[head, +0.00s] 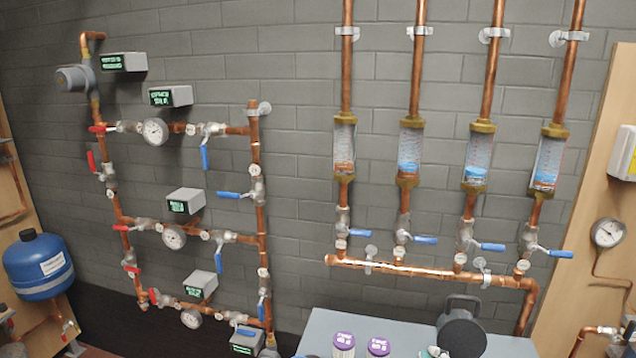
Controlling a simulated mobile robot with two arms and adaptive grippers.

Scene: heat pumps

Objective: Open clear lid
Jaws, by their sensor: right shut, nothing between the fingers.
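I cannot make out a clear lid for certain. A white box (624,153) with a yellow part is on the wooden panel at the right edge, cut off by the frame; whether it has a clear lid does not show. My left gripper is not in view.
The grey table (400,325) holds two purple-topped containers (343,341). Copper pipes with blue-handled valves and clear flow tubes (410,150) cover the brick wall. A blue tank (38,265) stands at left. A gauge (607,232) sits on the right panel (575,215).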

